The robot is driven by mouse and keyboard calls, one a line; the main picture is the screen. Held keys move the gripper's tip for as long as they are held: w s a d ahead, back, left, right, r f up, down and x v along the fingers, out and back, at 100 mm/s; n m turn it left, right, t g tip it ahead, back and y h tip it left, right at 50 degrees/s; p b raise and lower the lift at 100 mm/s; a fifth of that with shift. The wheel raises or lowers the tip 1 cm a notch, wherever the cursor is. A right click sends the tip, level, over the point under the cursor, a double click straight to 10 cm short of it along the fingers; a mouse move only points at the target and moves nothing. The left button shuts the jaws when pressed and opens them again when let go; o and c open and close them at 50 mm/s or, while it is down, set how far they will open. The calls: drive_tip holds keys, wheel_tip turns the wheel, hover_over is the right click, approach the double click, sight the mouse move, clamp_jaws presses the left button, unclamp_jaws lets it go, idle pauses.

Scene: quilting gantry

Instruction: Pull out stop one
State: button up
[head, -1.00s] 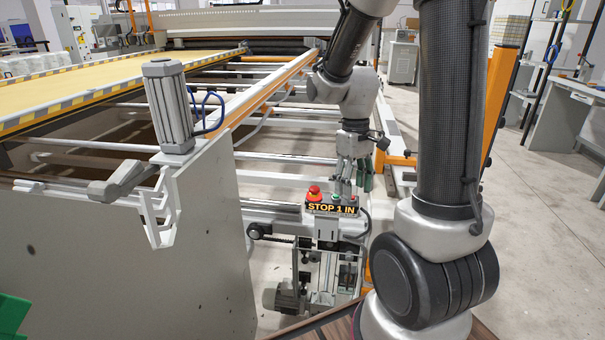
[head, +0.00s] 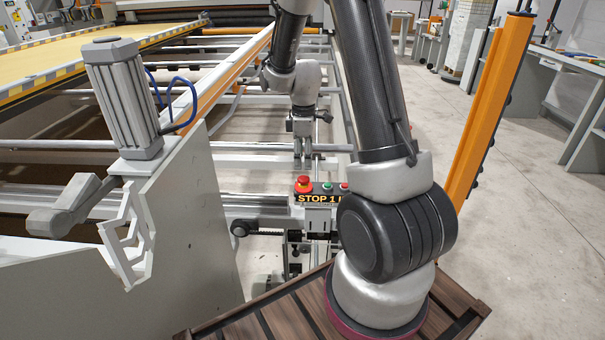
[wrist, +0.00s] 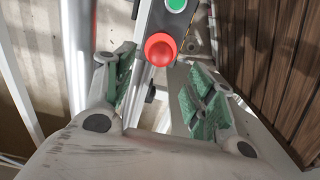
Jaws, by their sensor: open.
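Stop one is a red mushroom button (head: 304,184) on a small grey control box, above a dark sign (head: 318,198) whose visible part reads "STOP 1". My arm link hides the sign's right end. My gripper (head: 303,150) is open and shows beyond the box in the head view. In the wrist view, the red button (wrist: 160,49) appears just past the opening between my green-padded fingers (wrist: 164,88). Nothing is between the pads. I cannot tell whether the button is pressed in or out.
A green button (head: 327,187) sits beside the red one. A grey side plate with a cylinder (head: 122,98) stands at left. Machine rails (head: 250,160) run behind the box. An orange post (head: 487,110) stands at right, with open floor beyond.

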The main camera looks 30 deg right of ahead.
sight(303, 178)
wheel_tip(303, 178, down, 7)
drive_tip(key=shift+r, duration=0.2)
drive_tip(key=shift+c, duration=0.5)
drive_tip(key=c, duration=1.1)
drive_tip(key=shift+r, duration=0.95)
drive_tip(key=o, duration=1.2)
